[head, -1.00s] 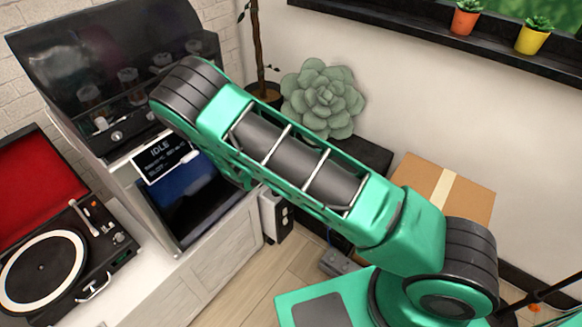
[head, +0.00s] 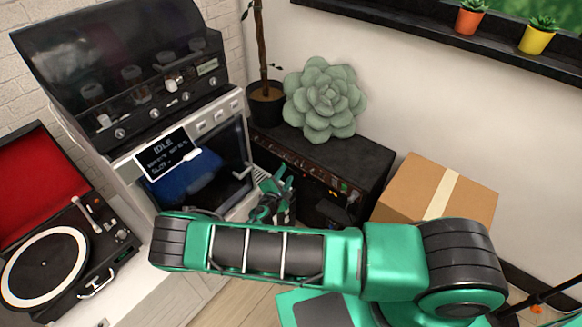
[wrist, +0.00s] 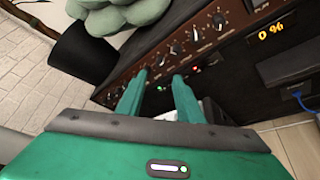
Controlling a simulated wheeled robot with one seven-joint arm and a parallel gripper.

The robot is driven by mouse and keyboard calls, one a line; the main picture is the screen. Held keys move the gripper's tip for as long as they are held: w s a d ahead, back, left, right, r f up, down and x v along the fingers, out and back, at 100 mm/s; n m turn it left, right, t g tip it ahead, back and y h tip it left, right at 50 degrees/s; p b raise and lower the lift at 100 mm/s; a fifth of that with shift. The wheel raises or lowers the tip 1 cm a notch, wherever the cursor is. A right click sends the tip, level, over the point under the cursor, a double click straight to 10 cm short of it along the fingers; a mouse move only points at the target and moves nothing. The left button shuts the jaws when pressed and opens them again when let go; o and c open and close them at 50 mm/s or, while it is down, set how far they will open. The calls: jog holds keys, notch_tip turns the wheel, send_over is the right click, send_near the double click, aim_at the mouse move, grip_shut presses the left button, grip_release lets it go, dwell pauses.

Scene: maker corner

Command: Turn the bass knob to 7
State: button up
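A black amplifier (head: 350,160) stands low by the wall, with a brown front panel carrying a row of knobs. The panel (wrist: 205,45) fills the upper middle of the wrist view, with several dark knobs along it. The labels are too small to read, so I cannot tell which knob is the bass knob or where it points. My gripper (head: 277,178) is in front of the panel's left part. In the wrist view my gripper (wrist: 160,77) has its two green fingers apart, tips near the knob row, with nothing held between them. Contact with a knob is not clear.
A green succulent-shaped cushion (head: 322,98) sits on the amplifier. An orange "0 %" display (wrist: 271,32) glows on the right. A cardboard box (head: 415,190) stands right of the amplifier. A machine reading "IDLE" (head: 165,150) and a turntable (head: 45,265) stand left.

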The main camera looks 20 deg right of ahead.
aim_at(295, 161)
jog(key=x, duration=0.8)
jog(key=shift+d, duration=0.1)
jog(key=shift+c, duration=0.6)
grip_shut()
